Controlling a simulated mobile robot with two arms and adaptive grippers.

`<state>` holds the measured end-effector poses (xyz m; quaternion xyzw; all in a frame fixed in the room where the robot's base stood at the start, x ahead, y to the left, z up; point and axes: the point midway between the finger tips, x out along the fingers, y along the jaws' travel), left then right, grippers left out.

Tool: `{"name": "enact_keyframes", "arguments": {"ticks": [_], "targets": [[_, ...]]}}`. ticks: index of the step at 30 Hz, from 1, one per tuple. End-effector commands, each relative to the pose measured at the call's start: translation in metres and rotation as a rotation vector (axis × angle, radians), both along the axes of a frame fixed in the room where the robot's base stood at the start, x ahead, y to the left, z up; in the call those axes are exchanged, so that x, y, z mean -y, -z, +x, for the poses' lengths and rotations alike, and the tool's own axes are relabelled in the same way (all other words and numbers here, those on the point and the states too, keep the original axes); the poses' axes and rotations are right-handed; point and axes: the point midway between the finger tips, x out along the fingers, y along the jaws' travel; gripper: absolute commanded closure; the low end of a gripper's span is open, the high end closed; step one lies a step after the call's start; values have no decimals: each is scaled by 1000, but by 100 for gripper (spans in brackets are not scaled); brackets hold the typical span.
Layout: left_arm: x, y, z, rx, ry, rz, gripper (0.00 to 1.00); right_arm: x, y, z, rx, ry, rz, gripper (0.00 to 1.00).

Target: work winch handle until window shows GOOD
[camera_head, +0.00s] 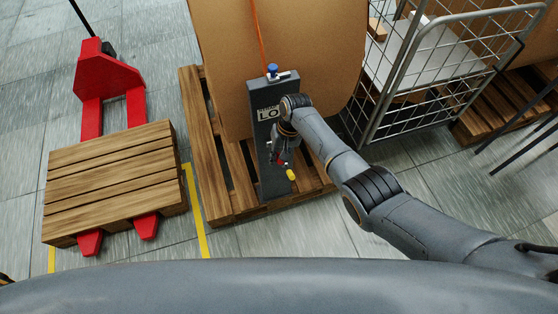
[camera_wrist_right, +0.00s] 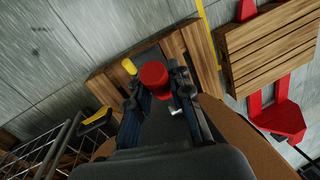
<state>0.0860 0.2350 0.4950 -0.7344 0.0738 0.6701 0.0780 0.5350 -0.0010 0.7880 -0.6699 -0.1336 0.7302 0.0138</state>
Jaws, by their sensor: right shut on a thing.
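The winch (camera_head: 272,185) is a tall dark grey housing against the big brown load. Its window (camera_head: 267,114) reads "LO". My right gripper (camera_head: 282,157) is in front of the housing, below the window. In the right wrist view, the gripper (camera_wrist_right: 160,92) is shut on the red knob of the winch handle (camera_wrist_right: 153,75), which shows between the fingers. The crank behind the knob is mostly hidden by my gripper. A yellow knob (camera_head: 291,174) sticks out just below the gripper. My left gripper is not in view.
An orange strap (camera_head: 259,38) runs up the brown load (camera_head: 220,50) from the winch, near a blue knob (camera_head: 272,69). The load stands on a wooden pallet (camera_head: 220,205). A red pallet jack (camera_head: 107,78) is at left, a wire cage cart (camera_head: 410,75) at right.

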Motion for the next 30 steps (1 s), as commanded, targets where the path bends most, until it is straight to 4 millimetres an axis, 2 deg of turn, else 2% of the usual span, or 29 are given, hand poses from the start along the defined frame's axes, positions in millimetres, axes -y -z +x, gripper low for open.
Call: {"name": "enact_keyframes", "arguments": {"ticks": [17,18,21,30], "targets": [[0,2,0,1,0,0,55,-1,-4,2,-21,0,-6,100],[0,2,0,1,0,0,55,-1,-4,2,-21,0,-6,72],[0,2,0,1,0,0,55,-1,-3,2,-21,0,-6,55],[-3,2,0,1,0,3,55,0,-3,2,-22,0,-7,55]]}}
